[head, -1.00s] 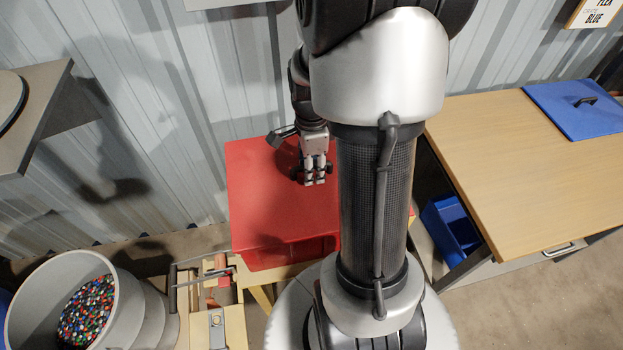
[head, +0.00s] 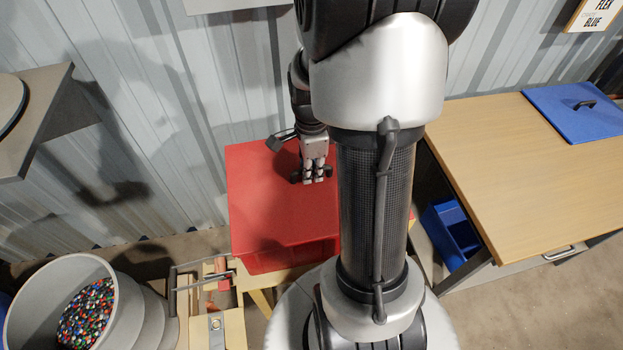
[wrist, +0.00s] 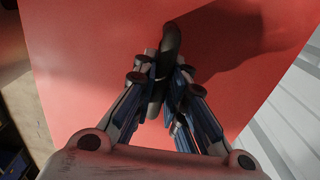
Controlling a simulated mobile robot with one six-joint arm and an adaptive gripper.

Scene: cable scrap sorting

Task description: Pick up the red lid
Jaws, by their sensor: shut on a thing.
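The red lid (head: 265,205) is a flat square sheet lying on top of a red bin (head: 280,260) in the head view. My gripper (head: 313,178) is over the right part of the lid, pointing down. In the wrist view the red lid (wrist: 90,60) fills most of the picture. There my gripper (wrist: 162,85) is shut on the lid's black handle (wrist: 170,42), whose far end sticks out past the fingertips. My arm hides the right edge of the lid in the head view. I see no clear gap between lid and bin.
A grey barrel (head: 130,310) of coloured granules and a wooden bench (head: 232,325) with tools stand at lower left. A wooden-topped cabinet (head: 480,150) with a blue lid (head: 580,108) is at right, a blue bin (head: 455,232) inside it. A corrugated wall (head: 150,100) is close behind.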

